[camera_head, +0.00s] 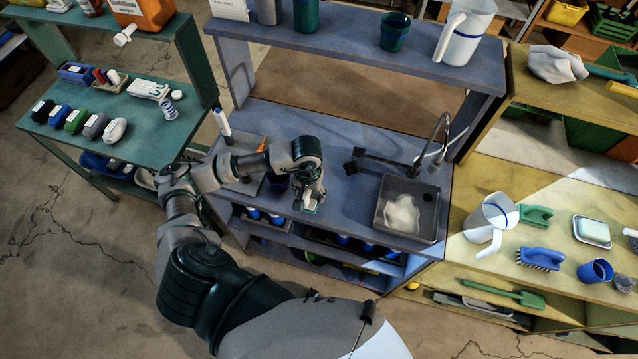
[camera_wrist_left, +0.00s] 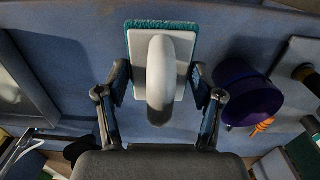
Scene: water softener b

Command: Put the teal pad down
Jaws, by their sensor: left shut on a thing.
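The teal pad (camera_wrist_left: 160,26) has a white backing and a thick, pale, curved handle (camera_wrist_left: 161,75). In the left wrist view it sits between the two fingers of my left gripper (camera_wrist_left: 160,84), which is shut on it. In the head view my left gripper (camera_head: 309,194) is over the front of the blue bench top (camera_head: 345,213), left of the sink. There the pad is mostly hidden by the gripper, and I cannot tell whether it touches the bench. My right gripper is not in view.
A grey sink (camera_head: 385,216) with a tap (camera_head: 437,135) is to the right. A dark blue cup (camera_wrist_left: 245,95) stands close beside the gripper. A blue-and-white marker-like object (camera_head: 222,122) stands at the bench's left. Bench top between gripper and sink is clear.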

